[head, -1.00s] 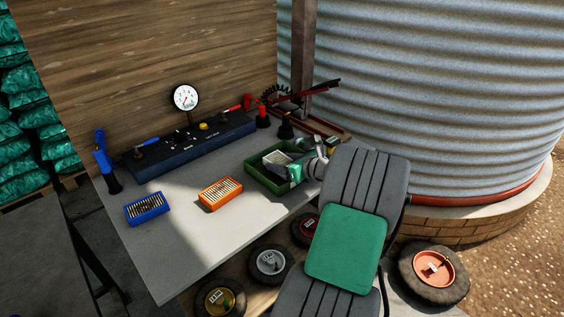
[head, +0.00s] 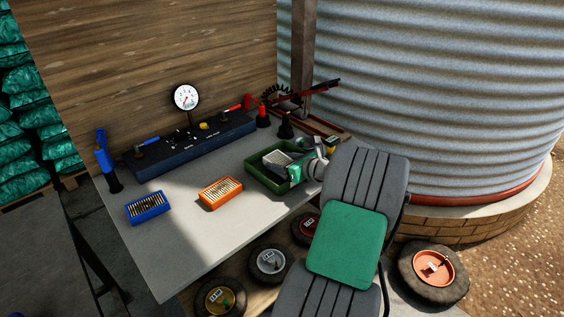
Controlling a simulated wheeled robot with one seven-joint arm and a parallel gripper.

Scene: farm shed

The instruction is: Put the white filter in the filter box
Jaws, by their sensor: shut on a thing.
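The green open box (head: 255,171), apparently the filter box, stands near the right end of the grey bench. A pale, ribbed block, which looks like the white filter (head: 276,159), shows within the box's outline. My gripper (head: 295,172), with green and pale grey parts, is at the right side of the box. It is shut on the white filter, though its fingertips are small and partly hidden. I cannot tell whether the filter touches the box floor.
A blue box (head: 146,208) and an orange box (head: 220,192) of ribbed inserts stand on the bench (head: 190,235). Behind are a dark blue panel (head: 185,149) with a gauge (head: 186,97) and air tools. Small wheels lie below. The bench front is clear.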

